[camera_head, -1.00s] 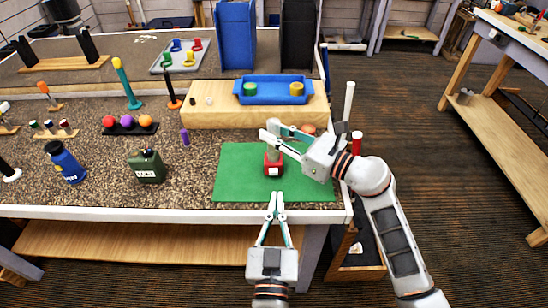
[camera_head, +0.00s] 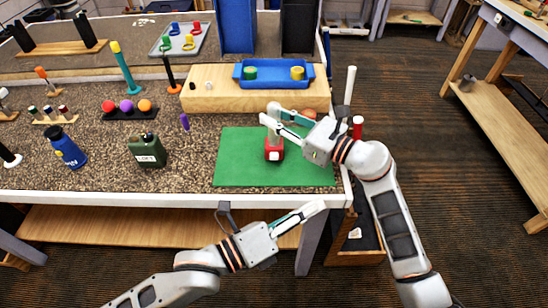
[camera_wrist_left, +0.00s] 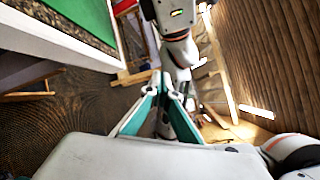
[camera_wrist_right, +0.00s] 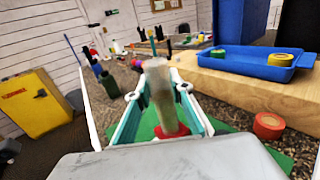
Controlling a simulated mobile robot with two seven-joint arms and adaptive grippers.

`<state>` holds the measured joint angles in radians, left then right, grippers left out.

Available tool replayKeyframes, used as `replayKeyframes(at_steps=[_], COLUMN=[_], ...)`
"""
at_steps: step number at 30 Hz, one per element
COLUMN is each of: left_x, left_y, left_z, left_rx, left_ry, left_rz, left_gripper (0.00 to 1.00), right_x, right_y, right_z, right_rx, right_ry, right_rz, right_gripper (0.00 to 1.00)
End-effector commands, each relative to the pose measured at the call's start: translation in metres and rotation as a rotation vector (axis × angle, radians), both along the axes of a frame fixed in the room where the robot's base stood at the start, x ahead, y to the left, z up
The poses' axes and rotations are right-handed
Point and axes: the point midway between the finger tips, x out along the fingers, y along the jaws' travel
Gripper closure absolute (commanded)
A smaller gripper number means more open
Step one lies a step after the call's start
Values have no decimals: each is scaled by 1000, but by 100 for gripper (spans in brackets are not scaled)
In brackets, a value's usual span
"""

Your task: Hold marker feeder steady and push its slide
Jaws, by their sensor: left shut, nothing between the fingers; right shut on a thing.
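The marker feeder has a red base (camera_head: 274,153) on the green mat (camera_head: 235,170), with an upright pale tube above. In the right wrist view the tube (camera_wrist_right: 160,85) stands between my fingers, slightly tilted in the picture, with the red base (camera_wrist_right: 171,132) below. My right gripper (camera_head: 271,115) is shut on the feeder's tube from the right. My left gripper (camera_head: 318,208) is shut and empty, in front of the table's front edge, below the mat and apart from the feeder. It also shows in the left wrist view (camera_wrist_left: 162,80). I cannot make out the slide.
Behind the mat is a wooden block (camera_head: 212,112) carrying a blue tray (camera_head: 273,82). An orange disc (camera_head: 309,114) sits beside my right gripper. A green canister (camera_head: 147,151) and a blue bottle (camera_head: 65,148) stand left. Floor right of the table is open.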

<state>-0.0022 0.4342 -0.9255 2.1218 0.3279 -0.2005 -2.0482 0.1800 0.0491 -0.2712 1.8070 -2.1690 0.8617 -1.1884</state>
Motion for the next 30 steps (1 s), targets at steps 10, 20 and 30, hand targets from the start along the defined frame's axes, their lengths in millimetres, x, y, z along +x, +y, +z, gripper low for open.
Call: replayKeyframes(at_steps=[10, 20, 30], left_x=[45, 53, 60], left_y=[71, 86, 85], left_z=[-51, -56, -56], left_rx=[527, 607, 603], left_ry=[-230, -259, -260], left_rz=[151, 180, 179], left_gripper=[100, 100, 100], right_x=[0, 0, 0], right_y=[0, 0, 0], right_z=[0, 0, 0], right_rx=[0, 0, 1], right_ry=[0, 0, 1], right_rz=[0, 0, 0], right_gripper=[100, 100, 100])
